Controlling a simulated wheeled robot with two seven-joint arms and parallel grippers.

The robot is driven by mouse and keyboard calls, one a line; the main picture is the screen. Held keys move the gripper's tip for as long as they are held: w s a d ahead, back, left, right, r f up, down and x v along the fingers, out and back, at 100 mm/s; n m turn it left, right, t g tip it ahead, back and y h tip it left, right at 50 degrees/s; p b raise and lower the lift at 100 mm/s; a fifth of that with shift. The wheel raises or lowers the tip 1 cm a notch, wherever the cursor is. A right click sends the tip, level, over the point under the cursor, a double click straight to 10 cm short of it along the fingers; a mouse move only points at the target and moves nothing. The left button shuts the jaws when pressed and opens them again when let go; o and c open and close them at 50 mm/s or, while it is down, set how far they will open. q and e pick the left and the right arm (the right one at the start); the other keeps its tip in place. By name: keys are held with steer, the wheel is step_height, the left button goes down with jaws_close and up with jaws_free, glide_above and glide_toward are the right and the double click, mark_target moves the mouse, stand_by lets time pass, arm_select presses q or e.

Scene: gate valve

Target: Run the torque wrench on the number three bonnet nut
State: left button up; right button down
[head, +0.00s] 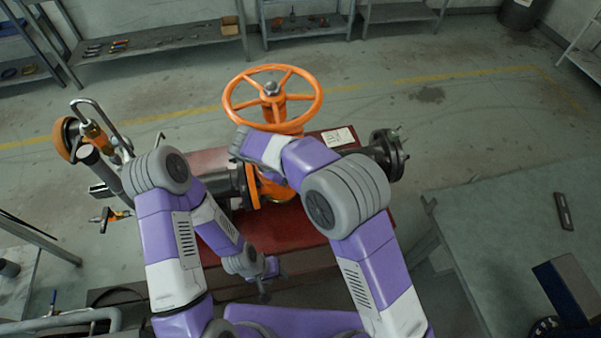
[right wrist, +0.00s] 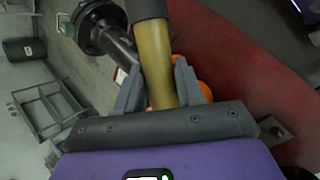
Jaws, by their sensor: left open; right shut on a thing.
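The gate valve has an orange handwheel (head: 272,97) on top and an orange body (head: 270,190), partly hidden behind my right arm. The bonnet nuts are hidden or too small to tell apart. In the right wrist view my right gripper (right wrist: 160,85) is shut on a yellow-brown bar with a dark sleeve (right wrist: 162,50). It looks like the torque wrench's handle; its head is out of sight. My right gripper is hidden by its arm in the head view. My left gripper (head: 264,284) is open over the near side of the red stand, short of the valve.
Dark flanged pipe ends (head: 385,155) stick out from the valve over the red stand (head: 280,236). A cart with an orange wheel and hoses (head: 68,138) stands at left. A grey-green workbench (head: 520,225) is at right.

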stand_by(0.5)
steer(key=shift+f+b, duration=0.95)
steer(key=shift+f, duration=1.25)
stand_by(1.5)
steer(key=shift+r+p, duration=0.4)
steer(key=shift+p, duration=0.05)
stand_by(0.9)
steer(key=shift+r, duration=0.1)
steer(key=shift+r+p, duration=1.5)
steer(key=shift+r, duration=0.45)
steer(key=shift+f, duration=0.1)
